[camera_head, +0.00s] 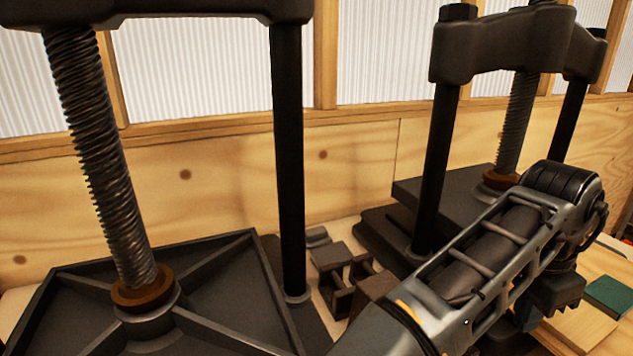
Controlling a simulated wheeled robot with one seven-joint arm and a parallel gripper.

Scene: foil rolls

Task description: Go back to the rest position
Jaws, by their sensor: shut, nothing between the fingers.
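My arm reaches from the bottom middle up to the right, in front of the right-hand press. Its end bends down at the right, where the dark body of my gripper (556,292) shows beneath the wrist, over a wooden surface. My gripper is shut and holds nothing that I can see. Its fingertips are hard to make out. No foil roll can be made out.
A large dark screw press (215,285) fills the left. A second press (430,165) stands behind my arm. Small dark blocks (333,257) lie between them. A green block (609,295) lies on a wooden board (583,328) at the right. A plywood wall (215,180) closes the back.

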